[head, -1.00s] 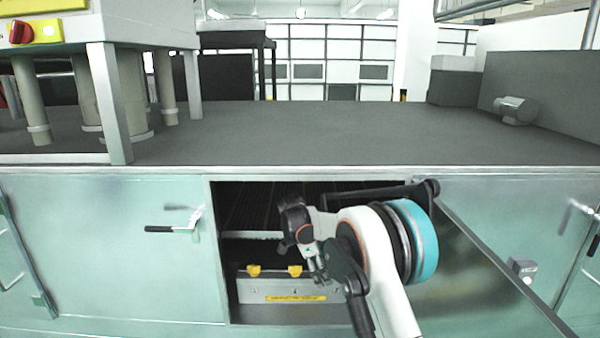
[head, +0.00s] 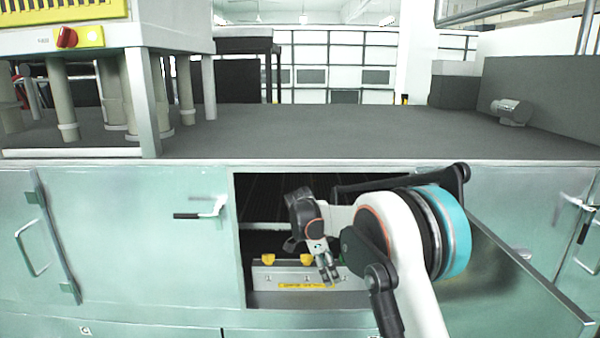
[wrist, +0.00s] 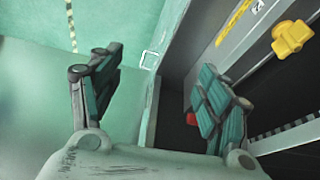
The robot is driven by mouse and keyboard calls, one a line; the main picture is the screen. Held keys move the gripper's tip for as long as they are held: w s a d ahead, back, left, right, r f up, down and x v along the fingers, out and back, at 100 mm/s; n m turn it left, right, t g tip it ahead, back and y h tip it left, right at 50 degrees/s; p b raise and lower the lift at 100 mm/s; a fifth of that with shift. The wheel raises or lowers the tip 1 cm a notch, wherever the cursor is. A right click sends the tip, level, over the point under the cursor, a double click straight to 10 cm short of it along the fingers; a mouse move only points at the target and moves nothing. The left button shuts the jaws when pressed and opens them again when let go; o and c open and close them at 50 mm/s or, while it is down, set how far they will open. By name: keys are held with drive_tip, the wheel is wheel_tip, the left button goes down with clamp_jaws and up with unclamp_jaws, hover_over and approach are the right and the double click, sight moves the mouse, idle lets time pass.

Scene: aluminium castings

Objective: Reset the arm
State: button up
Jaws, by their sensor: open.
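My arm reaches toward the open bay of a pale green cabinet (head: 120,240) in the head view. My gripper (head: 328,272) hangs in front of the bay opening, its fingers pointing down. In the wrist view my gripper (wrist: 155,95) is open, its two padded fingers wide apart with nothing between them.
Inside the bay is a grey metal panel (head: 262,277) with yellow knobs (head: 268,260) and a yellow label. An open door (head: 520,275) leans out at the right. A dark worktop (head: 330,130) lies above, with a machine on legs (head: 170,38) at left.

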drive_tip(key=s+d+r+n+t+y+b, duration=0.1)
drive_tip(key=s+d+r+n, duration=0.3)
drive_tip(key=s+r, duration=0.4)
drive_tip(key=s+d+r+n+t+y+b, duration=0.2)
drive_tip(key=s+d+r+n, duration=0.3)
drive_tip(key=s, duration=0.4)
drive_tip(key=s+f+n+t+b, duration=0.1)
drive_tip(key=s+n, duration=0.1)
drive_tip(key=s, duration=0.6)
drive_tip(key=s+d+f+n+t+b, duration=0.1)
drive_tip(key=s+f+n, duration=0.1)
drive_tip(key=s, duration=0.6)
drive_tip(key=s+d+f+n+t+y+b, duration=0.1)
drive_tip(key=s+f+n, duration=0.1)
drive_tip(key=s, duration=0.5)
drive_tip(key=shift+s+d+n+t, duration=0.25)
drive_tip(key=shift+s+n+t, duration=0.15)
drive_tip(key=shift+n, duration=0.5)
